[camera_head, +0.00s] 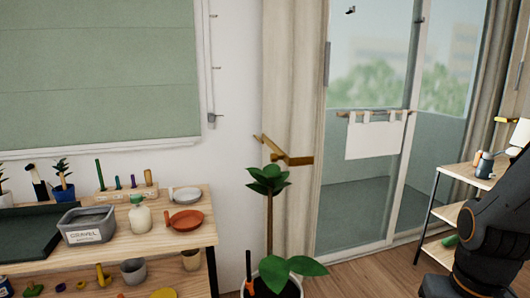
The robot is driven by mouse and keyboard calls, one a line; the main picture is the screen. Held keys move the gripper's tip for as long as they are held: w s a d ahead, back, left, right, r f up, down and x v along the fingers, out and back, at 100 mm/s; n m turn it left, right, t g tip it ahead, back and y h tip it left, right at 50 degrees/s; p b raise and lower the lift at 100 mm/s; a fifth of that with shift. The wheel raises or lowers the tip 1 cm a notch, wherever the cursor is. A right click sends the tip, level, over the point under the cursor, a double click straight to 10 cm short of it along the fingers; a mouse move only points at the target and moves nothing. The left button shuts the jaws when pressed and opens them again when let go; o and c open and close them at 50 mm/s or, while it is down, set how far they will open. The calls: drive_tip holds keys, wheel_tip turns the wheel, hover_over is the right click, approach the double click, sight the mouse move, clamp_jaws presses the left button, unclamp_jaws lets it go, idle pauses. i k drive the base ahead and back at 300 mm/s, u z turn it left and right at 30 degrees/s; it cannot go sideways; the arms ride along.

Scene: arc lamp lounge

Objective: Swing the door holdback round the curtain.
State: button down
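A brass holdback (296,160) is at the left curtain, at about mid-height. Its thin arm starts near the wall at the curtain's left edge and slopes down to a thicker bar that shows in front of the cloth. I cannot tell whether it goes round the curtain. The beige left curtain (290,85) hangs straight beside the glass door (370,190). Another brass holdback (507,120) shows at the right curtain (490,75). Part of my dark arm is at the lower right; my gripper is not in view.
A potted plant (269,215) stands in front of the left curtain, its leaves just below the holdback. A wooden bench (135,245) with pots, a gravel bin and dishes fills the left. A shelf (455,170) stands at right. Some wooden floor (365,275) is clear.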

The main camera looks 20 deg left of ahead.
sight(279, 154)
drive_tip(key=u, duration=0.8)
drive_tip(key=i, duration=0.9)
drive_tip(key=u, duration=0.4)
